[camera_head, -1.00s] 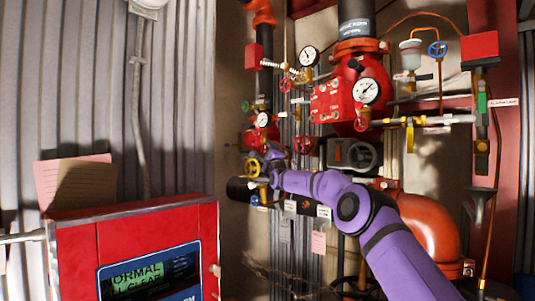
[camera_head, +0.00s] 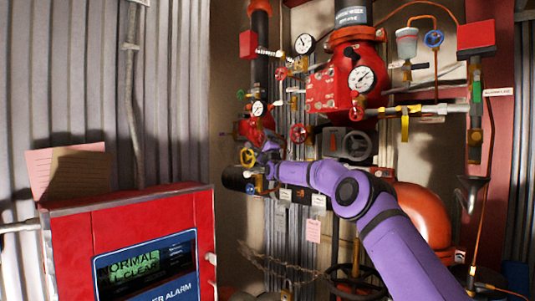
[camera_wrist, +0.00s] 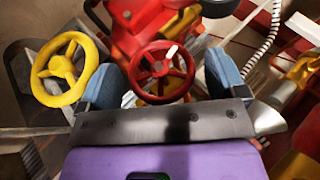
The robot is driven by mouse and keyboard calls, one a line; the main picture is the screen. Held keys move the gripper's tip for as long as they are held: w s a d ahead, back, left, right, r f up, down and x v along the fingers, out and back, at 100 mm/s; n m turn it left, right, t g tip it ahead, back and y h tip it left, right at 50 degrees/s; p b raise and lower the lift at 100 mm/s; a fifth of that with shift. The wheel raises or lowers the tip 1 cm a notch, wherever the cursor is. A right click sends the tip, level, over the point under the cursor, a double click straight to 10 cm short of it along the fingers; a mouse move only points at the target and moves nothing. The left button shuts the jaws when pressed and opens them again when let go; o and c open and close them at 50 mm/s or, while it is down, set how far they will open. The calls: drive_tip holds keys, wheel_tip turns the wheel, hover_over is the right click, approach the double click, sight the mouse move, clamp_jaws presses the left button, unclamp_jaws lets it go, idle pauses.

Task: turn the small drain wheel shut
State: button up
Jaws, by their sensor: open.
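In the wrist view a small red handwheel (camera_wrist: 162,72) shows between the two blue finger pads of my gripper (camera_wrist: 163,82). The fingers are open, one on each side of it; I cannot tell how far beyond the fingertips it is. A yellow handwheel (camera_wrist: 65,70) is outside the left finger. No readable label shows which wheel is the drain wheel.
A red valve body (camera_head: 332,88) with gauges and pipes stands above my arm. A red alarm cabinet (camera_head: 145,245) fills the lower left. A hose (camera_wrist: 262,38) runs at the wrist view's right.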

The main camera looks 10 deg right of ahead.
drive_tip(key=v, duration=1)
drive_tip(key=shift+s, duration=0.15)
